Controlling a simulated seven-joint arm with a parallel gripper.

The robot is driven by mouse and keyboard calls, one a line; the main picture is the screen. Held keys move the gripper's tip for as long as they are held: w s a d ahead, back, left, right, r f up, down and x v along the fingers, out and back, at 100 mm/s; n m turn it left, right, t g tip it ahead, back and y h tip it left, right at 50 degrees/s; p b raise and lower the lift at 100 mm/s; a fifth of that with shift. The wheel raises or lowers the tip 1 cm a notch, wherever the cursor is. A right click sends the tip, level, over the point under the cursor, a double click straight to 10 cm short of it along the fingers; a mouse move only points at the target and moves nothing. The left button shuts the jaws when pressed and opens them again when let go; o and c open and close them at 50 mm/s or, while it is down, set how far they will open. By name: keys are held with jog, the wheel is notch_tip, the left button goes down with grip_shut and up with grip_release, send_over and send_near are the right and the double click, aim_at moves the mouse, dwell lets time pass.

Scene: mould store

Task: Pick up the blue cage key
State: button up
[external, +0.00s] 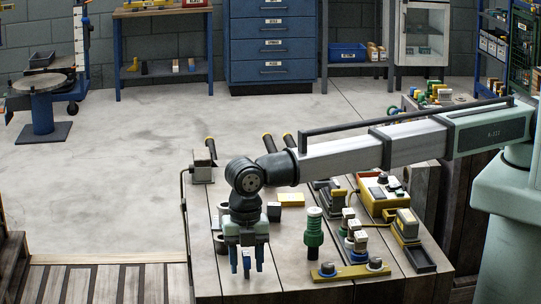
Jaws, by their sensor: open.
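My gripper (247,270) points straight down over the front left part of the wooden bench (285,272). Its two fingers are apart. A small blue item (247,260) shows between the fingers; it may be the blue cage key, but it is too small to be sure. I cannot tell whether it touches a finger or stands on the bench. No other blue key can be made out on the bench.
A green ribbed post (314,232) stands right of my gripper, with several small capped items (354,236) beyond it. A yellow bar with black knobs (347,271) lies at the front. A yellow box (382,194) and a yellow-grey device (406,225) stand at right.

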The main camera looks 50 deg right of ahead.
jog(key=shift+f, duration=0.2)
grip_shut()
dwell(0.3)
